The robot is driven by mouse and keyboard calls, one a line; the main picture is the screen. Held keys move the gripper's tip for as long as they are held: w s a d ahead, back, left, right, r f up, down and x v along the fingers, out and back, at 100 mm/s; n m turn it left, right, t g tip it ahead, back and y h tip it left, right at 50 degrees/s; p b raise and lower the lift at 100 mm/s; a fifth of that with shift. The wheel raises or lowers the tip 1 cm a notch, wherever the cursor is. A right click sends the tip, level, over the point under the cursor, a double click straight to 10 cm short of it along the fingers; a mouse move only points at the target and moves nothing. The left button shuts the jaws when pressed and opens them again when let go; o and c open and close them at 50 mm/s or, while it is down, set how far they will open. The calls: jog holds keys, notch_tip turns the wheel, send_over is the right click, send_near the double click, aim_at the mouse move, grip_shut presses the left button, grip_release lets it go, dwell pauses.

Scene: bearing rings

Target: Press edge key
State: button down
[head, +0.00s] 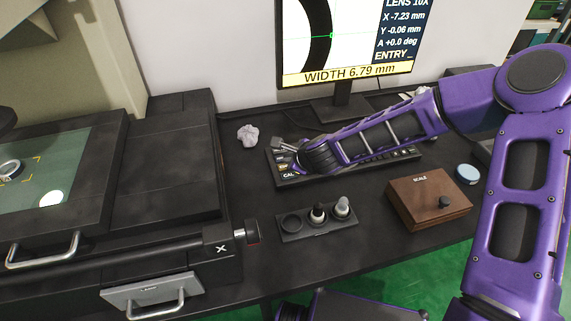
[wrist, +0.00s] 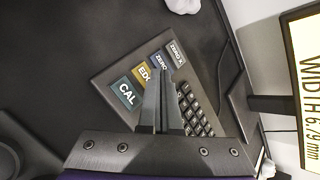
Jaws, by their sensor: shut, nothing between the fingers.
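In the head view the yellow key (head: 283,167) is small, at the left end of the black keyboard (head: 402,154). My gripper (head: 279,145) is shut and empty over that left end.
The monitor (head: 346,75) behind the keyboard reads "WIDTH 6.79 mm" and "ENTRY_". A crumpled grey cloth (head: 248,135) lies left of the keyboard. In front are a black holder (head: 290,238) with small knobs and a brown SCALE box (head: 405,191). A measuring machine (head: 169,172) stands left.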

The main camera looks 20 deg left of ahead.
jog(key=shift+r, duration=0.1)
jog(key=shift+r+p, duration=1.85)
jog(key=shift+r, duration=0.55)
